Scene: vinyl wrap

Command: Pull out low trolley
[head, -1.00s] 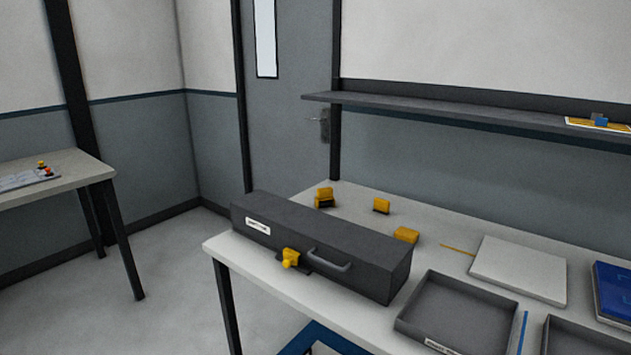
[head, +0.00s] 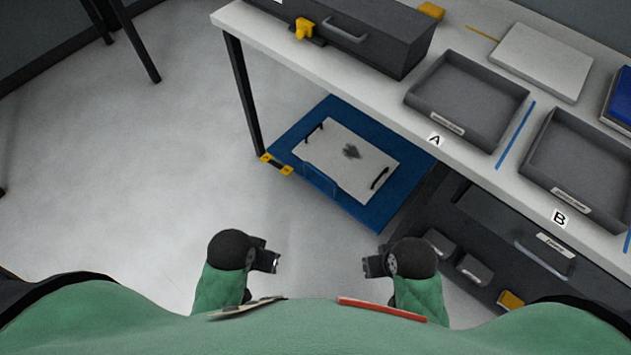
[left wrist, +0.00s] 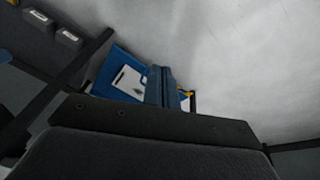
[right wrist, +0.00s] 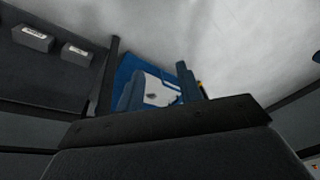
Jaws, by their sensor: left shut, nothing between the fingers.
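The low trolley (head: 298,128) is a flat blue platform on the floor under the workbench. A light board (head: 350,158) with black handles and a dark mark lies on it. A blue bar handle (head: 318,180) stands at its front edge. My left gripper (head: 273,261) is shut and empty, in front of the trolley and apart from it. My right gripper (head: 369,266) is also apart from it; its fingers are spread with nothing between them in the right wrist view (right wrist: 161,88). The trolley also shows beyond the fingers in the left wrist view (left wrist: 114,62).
The workbench (head: 235,17) overhangs the trolley, with a leg (head: 243,95) at its left. A yellow-and-black bracket (head: 275,165) sits at the trolley's left corner. A dark drawer unit (head: 470,225) stands to the right. The floor (head: 150,180) in front and left is clear.

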